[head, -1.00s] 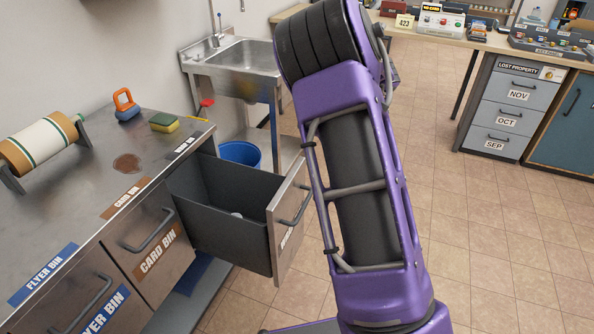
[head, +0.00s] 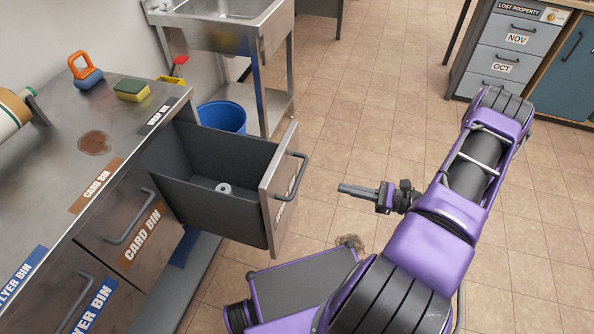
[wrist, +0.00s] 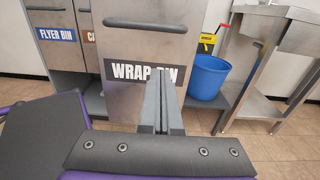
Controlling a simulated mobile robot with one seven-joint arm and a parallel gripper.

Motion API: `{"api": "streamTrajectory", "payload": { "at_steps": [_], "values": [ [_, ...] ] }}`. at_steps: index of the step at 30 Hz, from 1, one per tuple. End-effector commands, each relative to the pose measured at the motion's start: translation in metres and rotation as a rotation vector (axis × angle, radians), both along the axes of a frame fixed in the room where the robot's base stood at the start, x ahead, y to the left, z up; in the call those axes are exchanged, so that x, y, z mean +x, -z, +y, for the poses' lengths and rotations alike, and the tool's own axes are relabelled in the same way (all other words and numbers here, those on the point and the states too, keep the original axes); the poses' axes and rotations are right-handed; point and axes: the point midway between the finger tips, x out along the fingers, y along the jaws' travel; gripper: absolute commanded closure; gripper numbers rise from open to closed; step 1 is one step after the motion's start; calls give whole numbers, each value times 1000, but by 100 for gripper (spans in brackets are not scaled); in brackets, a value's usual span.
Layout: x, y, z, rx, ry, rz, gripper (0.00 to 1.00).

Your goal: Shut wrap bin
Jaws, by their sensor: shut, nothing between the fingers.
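The wrap bin (head: 216,212) is a grey drawer pulled well out of the steel counter, with a steel front and a dark bar handle (head: 292,177). A small pale roll-like item (head: 223,188) lies on its floor. My gripper (head: 342,188) is shut and empty, to the right of the drawer front and apart from it, with its fingers pointing at it. In the wrist view the front, labelled WRAP BIN (wrist: 146,72), stands ahead, and the shut fingers (wrist: 160,85) overlap the end of its label.
The card bin (head: 125,228) and flyer bin are shut on the left. A blue bucket (head: 222,117) and a steel sink (head: 215,22) stand behind the drawer. A sponge (head: 132,90) and an orange-handled item (head: 86,70) lie on the counter. Tiled floor is open to the right.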

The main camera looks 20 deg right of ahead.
Motion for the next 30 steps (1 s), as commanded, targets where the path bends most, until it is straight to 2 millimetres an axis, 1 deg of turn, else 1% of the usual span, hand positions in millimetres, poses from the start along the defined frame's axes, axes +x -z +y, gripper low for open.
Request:
{"api": "streamTrajectory", "payload": {
  "at_steps": [4,7,15,21,25,30],
  "values": [
    [2,-2,5,23,9,-8,100],
    [9,-2,16,23,7,-6,100],
    [43,-1,62,21,5,-5,100],
    [65,-1,93,19,5,-6,100],
    [74,-1,105,18,6,-4,100],
    [80,-1,113,18,8,-4,100]
  ]
}}
